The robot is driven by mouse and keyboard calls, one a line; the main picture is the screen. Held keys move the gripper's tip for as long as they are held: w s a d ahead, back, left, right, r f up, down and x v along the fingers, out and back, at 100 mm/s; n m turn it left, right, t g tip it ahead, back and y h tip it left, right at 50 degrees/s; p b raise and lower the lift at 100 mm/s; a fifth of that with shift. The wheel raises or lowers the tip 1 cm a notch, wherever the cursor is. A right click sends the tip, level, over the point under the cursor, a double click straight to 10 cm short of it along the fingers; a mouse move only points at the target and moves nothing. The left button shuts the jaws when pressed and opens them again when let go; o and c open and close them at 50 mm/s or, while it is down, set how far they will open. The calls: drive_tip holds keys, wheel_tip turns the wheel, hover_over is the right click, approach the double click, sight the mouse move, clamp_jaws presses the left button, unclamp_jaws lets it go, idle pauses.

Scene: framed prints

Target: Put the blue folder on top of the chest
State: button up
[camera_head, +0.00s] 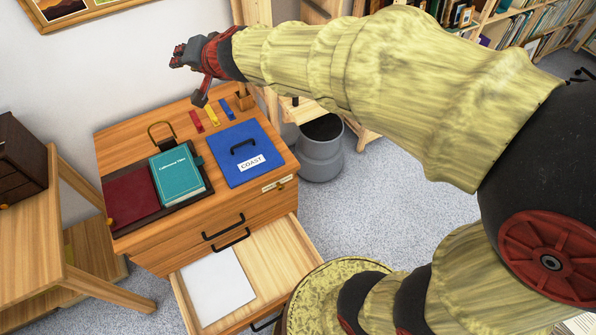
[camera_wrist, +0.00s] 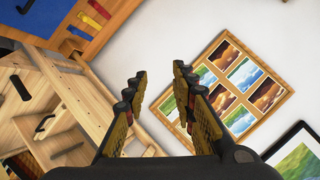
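The blue folder (camera_head: 239,154), with a black handle and a white label reading "COAST", lies flat on top of the wooden chest (camera_head: 262,201), at its right side. A corner of the folder shows at the top left of the wrist view (camera_wrist: 22,22). My gripper (camera_head: 181,56) is raised above the back of the chest, apart from the folder. In the wrist view my gripper (camera_wrist: 158,88) has its two fingers spread with nothing between them; they point toward the wall.
Red, yellow and blue strips lie behind. The chest's drawer (camera_head: 272,262) is pulled out, holding white paper (camera_head: 217,287). A grey bin (camera_head: 321,155) stands right. Framed prints (camera_wrist: 228,88) hang on the wall.

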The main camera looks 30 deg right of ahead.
drive_tip(key=s+a+n+g+y, duration=0.15)
drive_tip(key=s+n, duration=0.25)
drive_tip(key=s, duration=0.6)
drive_tip(key=s+d+f+n+g+h, duration=0.1)
drive_tip(key=s+d+f, duration=0.2)
drive_tip(key=s, duration=0.4)
drive_tip(key=s+d+f+n+g+h, duration=0.1)
drive_tip(key=s+d+f+g+h, duration=0.1)
drive_tip(key=s, duration=0.6)
drive_tip(key=s+d+f+n+g+h, duration=0.1)
drive_tip(key=s+d+f+g, duration=0.1)
drive_tip(key=s+d+f, duration=0.2)
drive_tip(key=s+d, duration=0.2)
drive_tip(key=s, duration=0.2)
drive_tip(key=shift+s+f, duration=0.15)
drive_tip(key=shift+a+f+h, duration=0.1)
drive_tip(key=shift+f+h, duration=0.05)
drive_tip(key=shift+h, duration=0.1)
